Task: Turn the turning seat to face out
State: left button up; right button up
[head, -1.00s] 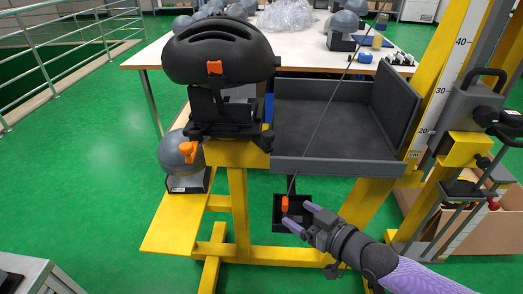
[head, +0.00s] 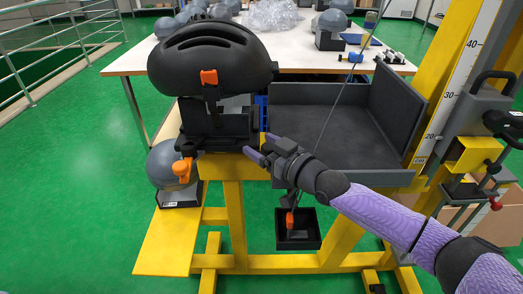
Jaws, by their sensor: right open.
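The turning seat (head: 222,135) is a black block-like mount on top of the yellow frame. A black helmet (head: 205,50) with an orange clip rests on it and hides its upper part. An orange knob (head: 182,170) sticks out at the seat's lower left. My right gripper (head: 256,146) is open and empty, just right of the seat's lower right corner in the picture. Its purple fingertips point left toward the seat; I cannot tell if they touch it. My left gripper is not in view.
A dark grey walled tray (head: 400,112) lies right of the seat, partly behind my arm. A small black box (head: 298,238) with an orange part is below. A grey headform (head: 165,163) stands at left. The yellow post (head: 450,75) with a scale rises at right.

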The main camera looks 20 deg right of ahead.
jog(key=shift+w+a, duration=0.1)
jog(key=shift+w, duration=0.05)
grip_shut()
dwell(1.4)
